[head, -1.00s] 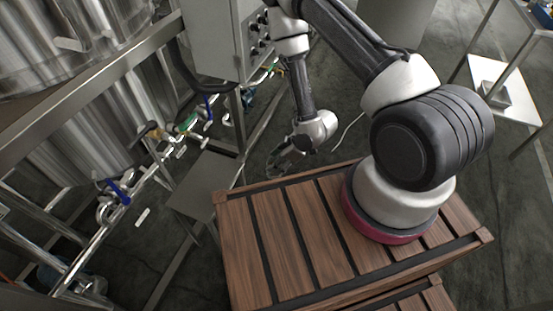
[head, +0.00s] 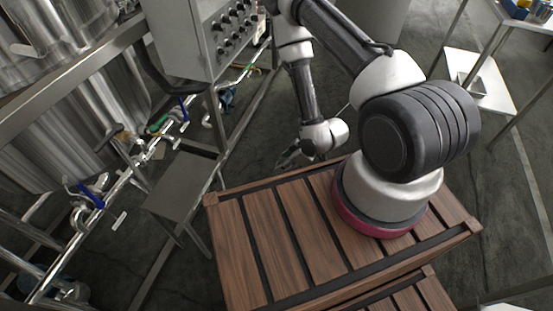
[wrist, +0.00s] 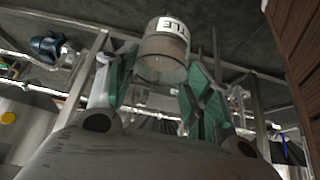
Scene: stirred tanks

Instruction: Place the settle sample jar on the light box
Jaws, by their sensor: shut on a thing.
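The settle sample jar (wrist: 162,58) is a clear cylinder with a white label reading "TTLE" in its visible part. In the wrist view it sits between the green-padded fingers of my gripper (wrist: 160,78), which is shut on it. In the head view my gripper (head: 288,156) hangs low beyond the far edge of my wooden deck, above the floor. It is small and dark there, and I cannot make out the jar. I cannot identify the light box in either view.
Steel tanks (head: 75,95) and piping with blue-handled valves (head: 92,195) stand at left. A grey control box (head: 210,38) and a bare metal plate (head: 182,182) are nearer. A table with a white lower shelf (head: 495,90) stands at upper right. Floor between is open.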

